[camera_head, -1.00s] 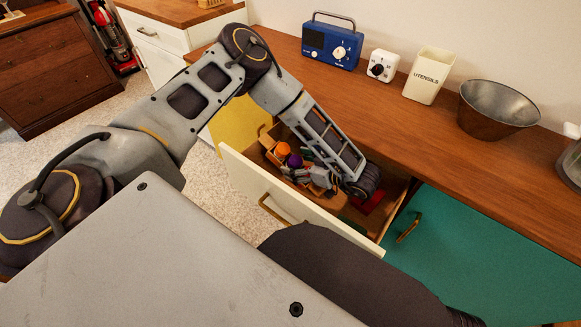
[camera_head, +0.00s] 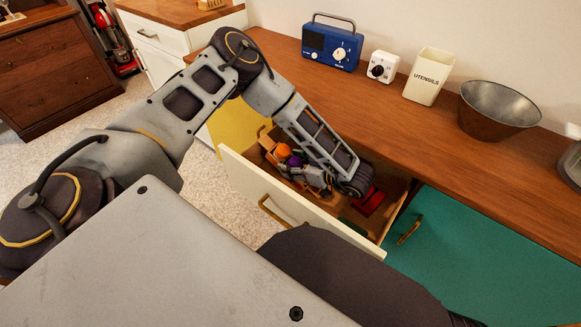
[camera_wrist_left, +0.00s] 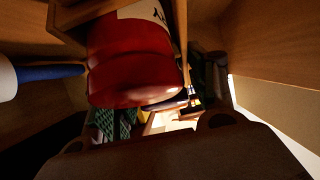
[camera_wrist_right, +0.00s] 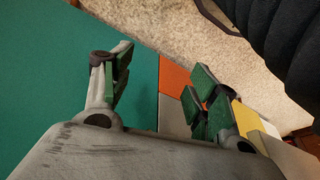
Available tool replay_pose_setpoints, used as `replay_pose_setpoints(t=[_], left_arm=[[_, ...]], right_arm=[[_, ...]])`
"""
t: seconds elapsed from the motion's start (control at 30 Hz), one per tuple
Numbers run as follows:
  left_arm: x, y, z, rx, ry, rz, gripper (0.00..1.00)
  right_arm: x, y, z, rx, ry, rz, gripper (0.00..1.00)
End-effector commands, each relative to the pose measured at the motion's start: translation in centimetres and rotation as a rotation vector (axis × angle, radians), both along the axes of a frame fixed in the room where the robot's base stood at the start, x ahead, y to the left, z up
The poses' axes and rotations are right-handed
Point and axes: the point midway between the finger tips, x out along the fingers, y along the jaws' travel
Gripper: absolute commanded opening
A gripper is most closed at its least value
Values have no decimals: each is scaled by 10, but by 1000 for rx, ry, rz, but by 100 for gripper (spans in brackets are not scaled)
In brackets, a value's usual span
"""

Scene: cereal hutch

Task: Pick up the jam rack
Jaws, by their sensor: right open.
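The jam rack (camera_head: 266,141) is a light wooden carrier inside the open drawer. Jars with an orange top (camera_head: 282,150) and a purple top (camera_head: 294,160) sit in it. My left gripper (camera_head: 318,178) is down in the drawer at the rack's right side, and my arm hides part of the rack. In the left wrist view a red jar (camera_wrist_left: 135,60) with a white label stands close between wooden rails. A green-padded finger shows below it, but the grip is too dark to judge. My right gripper (camera_wrist_right: 160,90) is open and empty in front of the teal cabinet door.
The drawer's white front (camera_head: 300,205) stands pulled out. A red object (camera_head: 370,201) lies in its right part. A blue radio (camera_head: 332,46), white timer (camera_head: 382,66), utensils holder (camera_head: 428,76) and metal bowl (camera_head: 498,108) stand on the wooden counter.

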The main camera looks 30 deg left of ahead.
Motion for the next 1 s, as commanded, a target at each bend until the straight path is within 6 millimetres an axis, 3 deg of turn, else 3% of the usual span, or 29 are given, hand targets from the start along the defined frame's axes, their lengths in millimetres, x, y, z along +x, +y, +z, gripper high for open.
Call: replay_pose_setpoints(t=[0.03,0.2,0.63,1.0], left_arm=[[0,0,0,0,0,0,45],[0,0,1,1,-1,0,23],[1,0,8,1,-2,0,22],[1,0,51,1,-4,-1,22]], right_arm=[[0,0,0,0,0,0,60],[0,0,0,2,0,-2,60],[2,1,5,4,-6,-4,60],[3,-4,-20,-19,36,-6,60]])
